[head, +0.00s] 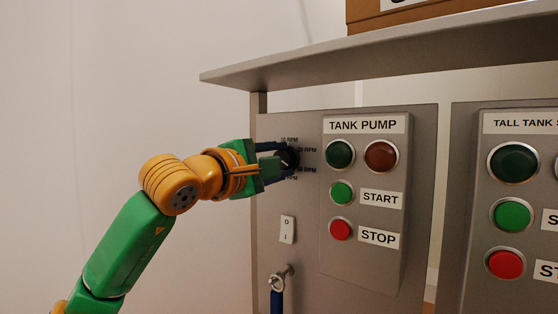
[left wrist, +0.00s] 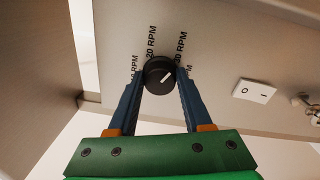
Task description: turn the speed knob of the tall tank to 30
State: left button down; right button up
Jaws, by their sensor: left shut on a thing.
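A round black knob (head: 291,158) sits on the grey panel left of the TANK PUMP plate, ringed by RPM labels; it also shows in the left wrist view (left wrist: 158,71). My left gripper (head: 284,160) is shut on this knob, one finger on each side, as the left wrist view shows (left wrist: 159,80). A short white mark on the knob slants toward the upper right in the wrist view. The 20 RPM (left wrist: 151,43) and 30 RPM (left wrist: 181,48) labels are readable there; the fingers partly hide others. I cannot tell the exact setting. My right gripper is out of view.
The TANK PUMP plate (head: 364,126) carries lamps and START and STOP buttons. A white rocker switch (head: 287,229) and a key with a blue tag (head: 277,281) are below the knob. A separate TALL TANK panel (head: 480,214) is at right. A shelf (head: 380,66) overhangs the panels.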

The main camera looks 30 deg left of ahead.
pick_arm(q)
jog(key=shift+c, duration=1.6)
grip_release()
jog(key=shift+s+f, duration=0.1)
jog(key=shift+s, duration=0.05)
jog(key=s+b, duration=0.3)
jog(key=s, duration=0.3)
jog(key=shift+s+a+b, duration=0.35)
jog(key=shift+s+a, duration=0.05)
jog(key=shift+w, duration=0.1)
